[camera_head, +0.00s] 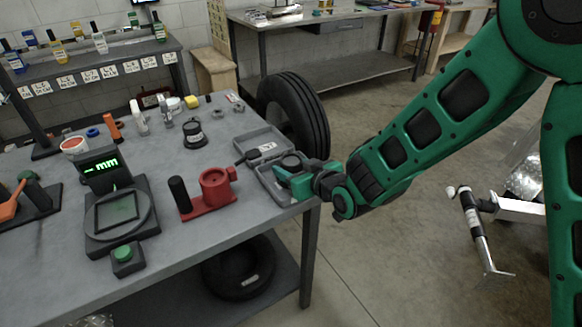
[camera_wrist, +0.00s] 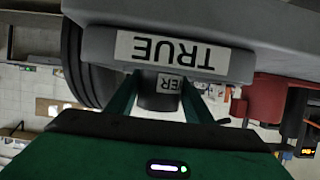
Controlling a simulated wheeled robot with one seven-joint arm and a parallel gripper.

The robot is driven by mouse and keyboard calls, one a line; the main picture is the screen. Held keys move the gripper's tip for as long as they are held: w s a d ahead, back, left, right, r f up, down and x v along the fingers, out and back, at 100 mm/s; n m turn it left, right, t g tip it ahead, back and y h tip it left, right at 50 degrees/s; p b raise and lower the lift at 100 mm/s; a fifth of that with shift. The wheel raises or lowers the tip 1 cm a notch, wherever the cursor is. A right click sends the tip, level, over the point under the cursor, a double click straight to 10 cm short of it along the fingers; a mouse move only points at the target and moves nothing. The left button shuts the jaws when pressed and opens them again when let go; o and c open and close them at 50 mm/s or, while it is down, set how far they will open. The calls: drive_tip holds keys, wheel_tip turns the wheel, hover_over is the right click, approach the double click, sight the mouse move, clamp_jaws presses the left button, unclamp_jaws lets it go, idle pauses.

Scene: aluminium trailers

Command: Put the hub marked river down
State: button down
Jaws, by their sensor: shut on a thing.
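The hub marked river (camera_head: 291,161) is a dark round piece at the front right corner of the bench. I cannot tell whether the hub touches the tray.
A red fixture (camera_head: 214,190) and a gauge with a green "mm" display (camera_head: 101,166) stand left on the bench (camera_head: 160,215). A black tyre (camera_head: 300,112) stands behind the tray.

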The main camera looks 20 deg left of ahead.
drive_tip(key=c, duration=0.9)
unclamp_jaws()
drive_tip(key=v, duration=1.2)
drive_tip(key=shift+d, duration=0.1)
